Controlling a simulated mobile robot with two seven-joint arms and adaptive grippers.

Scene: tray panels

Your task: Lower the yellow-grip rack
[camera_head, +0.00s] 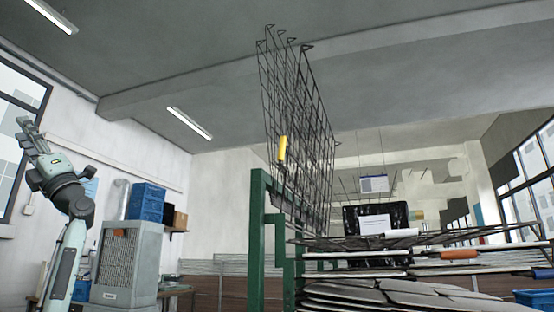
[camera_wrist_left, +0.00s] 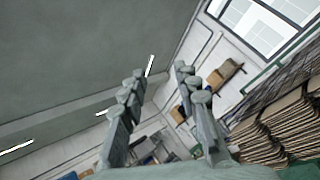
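The yellow-grip rack is a dark wire grid (camera_head: 297,110) that stands raised, nearly upright, in the middle of the head view. Its yellow grip (camera_head: 282,148) sits on the near left edge of the grid. My left gripper (camera_head: 32,132) is at the far left of the head view, pointing up, well away from the rack and touching nothing. In the left wrist view its two fingers (camera_wrist_left: 163,95) stand apart with nothing between them. My right gripper is not in view.
A green frame (camera_head: 257,235) carries the racks. Lowered racks with white (camera_head: 401,233), orange (camera_head: 459,254) and blue grips lie right of it, above stacked grey panels (camera_head: 390,295). A grey cabinet (camera_head: 126,262) with blue crates (camera_head: 146,202) stands behind my left arm.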

